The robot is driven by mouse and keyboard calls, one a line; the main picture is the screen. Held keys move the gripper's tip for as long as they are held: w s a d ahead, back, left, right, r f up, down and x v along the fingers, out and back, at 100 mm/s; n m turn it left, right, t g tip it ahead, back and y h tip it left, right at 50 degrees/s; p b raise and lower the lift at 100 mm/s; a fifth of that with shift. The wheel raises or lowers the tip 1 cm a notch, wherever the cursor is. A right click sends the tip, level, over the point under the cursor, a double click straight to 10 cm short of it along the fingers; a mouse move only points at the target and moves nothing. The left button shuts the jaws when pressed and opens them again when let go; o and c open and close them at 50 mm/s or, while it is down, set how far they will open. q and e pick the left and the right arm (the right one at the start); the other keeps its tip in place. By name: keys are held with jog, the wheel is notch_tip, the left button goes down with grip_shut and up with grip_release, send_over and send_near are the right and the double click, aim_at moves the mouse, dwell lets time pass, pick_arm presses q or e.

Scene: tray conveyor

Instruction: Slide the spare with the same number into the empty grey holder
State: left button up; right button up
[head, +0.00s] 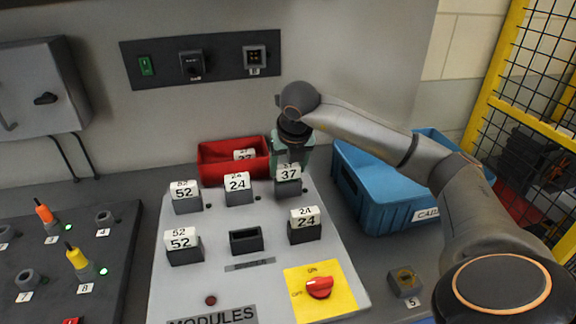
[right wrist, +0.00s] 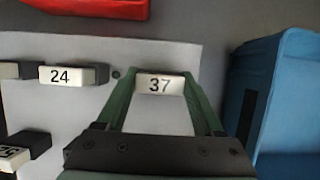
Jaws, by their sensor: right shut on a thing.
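The empty grey holder (head: 246,240) is in the front row of the light panel, an open dark slot between a module marked 52 (head: 181,241) and one marked 24 (head: 305,219). In the back row stand modules marked 52 (head: 186,191), 24 (head: 237,183) and 37 (head: 288,175). My right gripper (head: 291,160) reaches down at the back right and is shut on the 37 module, which also shows between the green fingers in the right wrist view (right wrist: 159,85). The 37 module appears to be at its grey holder. My left gripper is not in view.
A red bin (head: 220,172) behind the panel holds a white-labelled module (head: 245,155), its number partly hidden. A blue bin (head: 382,207) stands to the right. A red switch on a yellow plate (head: 312,291) is at the panel's front right.

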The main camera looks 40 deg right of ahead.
jog(key=shift+f+b, duration=0.3)
jog(key=shift+f, duration=0.15)
jog(key=o, duration=1.4)
jog(key=v, duration=1.2)
jog(key=shift+s+r, duration=0.15)
jog(key=shift+r, duration=0.15)
jog(key=shift+f, duration=0.1)
